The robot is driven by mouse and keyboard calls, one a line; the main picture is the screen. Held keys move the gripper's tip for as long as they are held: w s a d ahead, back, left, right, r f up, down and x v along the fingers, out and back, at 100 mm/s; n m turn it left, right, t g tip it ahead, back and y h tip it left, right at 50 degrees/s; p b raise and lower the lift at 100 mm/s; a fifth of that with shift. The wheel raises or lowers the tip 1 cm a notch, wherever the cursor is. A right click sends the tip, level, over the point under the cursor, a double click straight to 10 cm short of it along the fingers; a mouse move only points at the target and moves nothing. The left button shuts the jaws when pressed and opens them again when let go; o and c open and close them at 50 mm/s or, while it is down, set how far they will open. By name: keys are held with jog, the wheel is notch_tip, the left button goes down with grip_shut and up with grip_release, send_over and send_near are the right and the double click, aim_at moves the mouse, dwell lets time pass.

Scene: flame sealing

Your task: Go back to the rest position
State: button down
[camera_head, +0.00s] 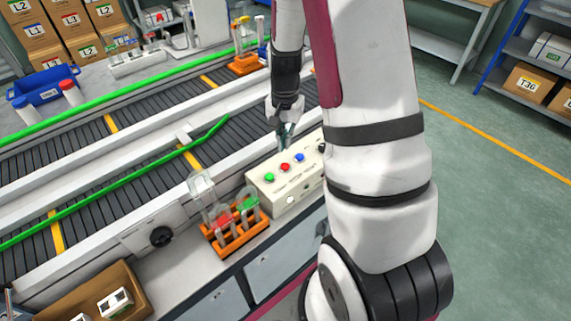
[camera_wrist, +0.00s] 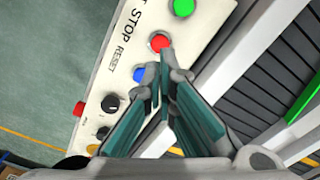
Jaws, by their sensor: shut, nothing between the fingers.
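My gripper (camera_head: 284,138) hangs over the back edge of a cream control box (camera_head: 288,204) in the head view, near its blue button (camera_head: 299,157). In the wrist view my gripper (camera_wrist: 164,72) is shut and empty, its teal-padded fingers meeting at the tips just below the red button (camera_wrist: 160,42) in the picture. Whether the tips touch the box is unclear. The green button (camera_wrist: 183,7) and the blue button (camera_wrist: 139,74) also show, with a black knob (camera_wrist: 111,103) beyond.
An orange rack (camera_head: 236,240) with clear vessels stands left of the box. A conveyor (camera_head: 140,157) with green rails runs behind it. A cardboard box (camera_head: 85,297) is at the lower left. Open floor (camera_head: 490,210) lies to the right, with a shelf (camera_head: 530,65) beyond.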

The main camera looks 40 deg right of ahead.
dwell(0.6)
jog(key=s+a+r+n+t, duration=0.1)
jog(key=s+a+r+n, duration=0.15)
jog(key=a+r, duration=0.45)
jog(key=s+a+r+n+t, duration=0.2)
jog(key=a+r+n, duration=0.15)
jog(key=r, duration=0.75)
jog(key=s+a+r+n+t, duration=0.1)
jog(key=s+a+r+n, duration=0.1)
jog(key=s, duration=0.4)
jog(key=s+a+r+n+t, duration=0.1)
jog(key=s+a+r+n, duration=0.2)
jog(key=s+a+r, duration=0.2)
jog(key=shift+s+a+r+n, duration=0.3)
jog(key=shift+s+r, duration=0.55)
jog(key=shift+s, duration=0.3)
jog(key=shift+d, duration=0.1)
